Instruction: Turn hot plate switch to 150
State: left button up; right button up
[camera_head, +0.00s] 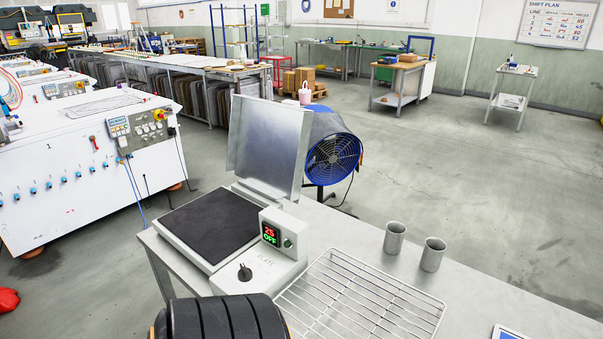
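The hot plate (210,226) stands on the grey table, with a flat black top and a pale body. A raised metal shield stands behind it. Its display (270,235) reads 25 in red and OFF in green. The switch (245,272) is a black round knob on the pale front panel, beside the lettering PLATE. I cannot read a number at the knob. A small greenish button (288,243) sits right of the display. Neither my left nor my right gripper is in view.
A wire rack (360,297) lies right of the hot plate on the table (480,285). Two grey cups (433,254) stand behind the rack. A tablet-like device (508,333) is cut off at the lower right. A blue fan (333,150) stands behind the table.

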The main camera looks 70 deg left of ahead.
aim_at(244, 274)
jog(key=u, duration=2.35)
